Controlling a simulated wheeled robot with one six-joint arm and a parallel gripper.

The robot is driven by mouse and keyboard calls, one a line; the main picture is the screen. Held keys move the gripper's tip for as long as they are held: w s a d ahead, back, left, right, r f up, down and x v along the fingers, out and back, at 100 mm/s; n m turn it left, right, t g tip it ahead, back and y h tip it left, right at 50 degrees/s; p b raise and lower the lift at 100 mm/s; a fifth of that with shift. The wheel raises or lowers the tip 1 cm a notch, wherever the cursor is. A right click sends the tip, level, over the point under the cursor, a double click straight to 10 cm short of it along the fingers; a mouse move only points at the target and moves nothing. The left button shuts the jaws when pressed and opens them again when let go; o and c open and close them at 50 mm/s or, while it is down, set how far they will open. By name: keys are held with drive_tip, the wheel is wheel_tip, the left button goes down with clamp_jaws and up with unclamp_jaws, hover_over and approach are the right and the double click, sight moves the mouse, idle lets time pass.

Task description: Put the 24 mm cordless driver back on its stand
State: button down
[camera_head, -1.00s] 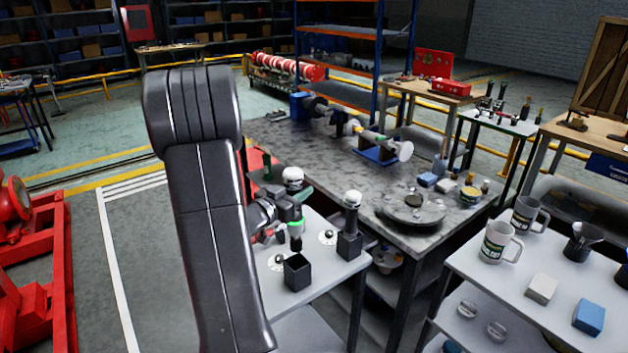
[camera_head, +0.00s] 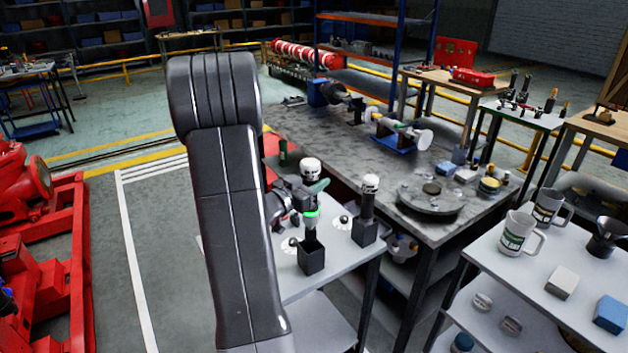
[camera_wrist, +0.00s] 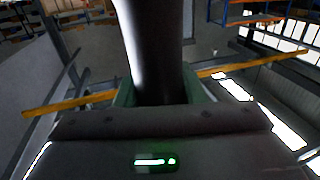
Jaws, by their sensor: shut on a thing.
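My gripper (camera_head: 306,194) is shut on an upright cordless driver (camera_head: 311,169) with a white top. In the wrist view the dark driver body (camera_wrist: 155,55) stands between the green jaws. A second white-topped driver (camera_head: 370,190) stands upright in another black box stand (camera_head: 364,234) to the right. No size marking is readable.
The light table (camera_head: 345,262) carries round white discs beside the stands. A grey workbench (camera_head: 350,165) with a round plate stands behind. A white table with mugs (camera_head: 517,234) is at the right. A dark green cylinder (camera_head: 283,152) stands behind my arm.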

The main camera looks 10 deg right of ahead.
sight(314, 217)
drive_tip(key=shift+f+b, duration=3.75)
drive_tip(key=shift+f, duration=1.2)
drive_tip(key=shift+f+b, duration=0.85)
drive_tip(key=shift+f, duration=0.1)
drive_tip(key=c, duration=0.9)
unclamp_jaws()
drive_tip(key=shift+o, duration=0.2)
drive_tip(key=shift+f, duration=0.1)
drive_tip(key=shift+s, duration=0.1)
drive_tip(key=b+v, duration=0.1)
drive_tip(key=v, duration=1.2)
drive_tip(key=shift+s+a, duration=0.15)
drive_tip(key=shift+a, duration=0.2)
